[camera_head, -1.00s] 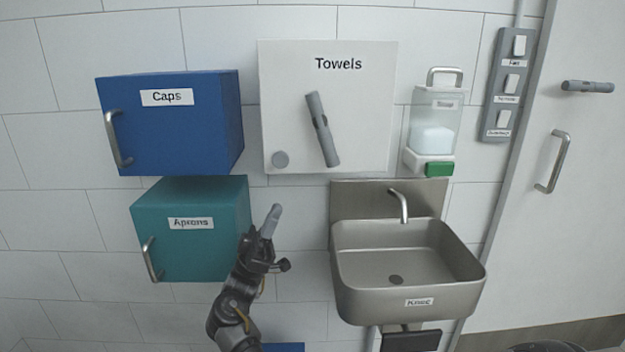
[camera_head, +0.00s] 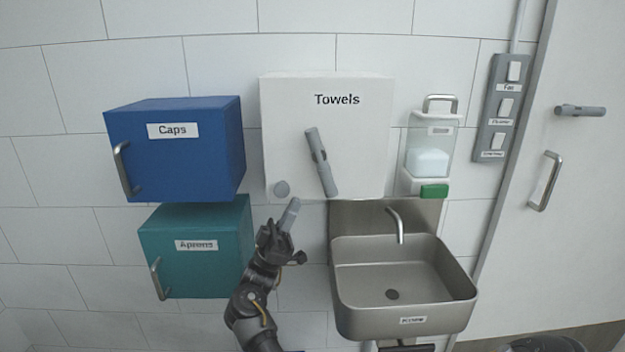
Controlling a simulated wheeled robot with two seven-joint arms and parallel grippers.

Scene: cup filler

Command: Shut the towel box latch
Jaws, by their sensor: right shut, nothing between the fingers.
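The white towel box (camera_head: 355,125), labelled "Towels", hangs on the wall at the picture's centre. Its latch, a grey bar (camera_head: 321,162), sits tilted on the front face, top end leaning left. My left gripper is not in view.
A blue "Caps" box (camera_head: 205,165) and a teal "Aprons" box (camera_head: 215,268) are at the left. A soap dispenser (camera_head: 430,150) and a steel sink (camera_head: 440,265) are at the right. Switches (camera_head: 507,107) and a door (camera_head: 590,190) lie farther right.

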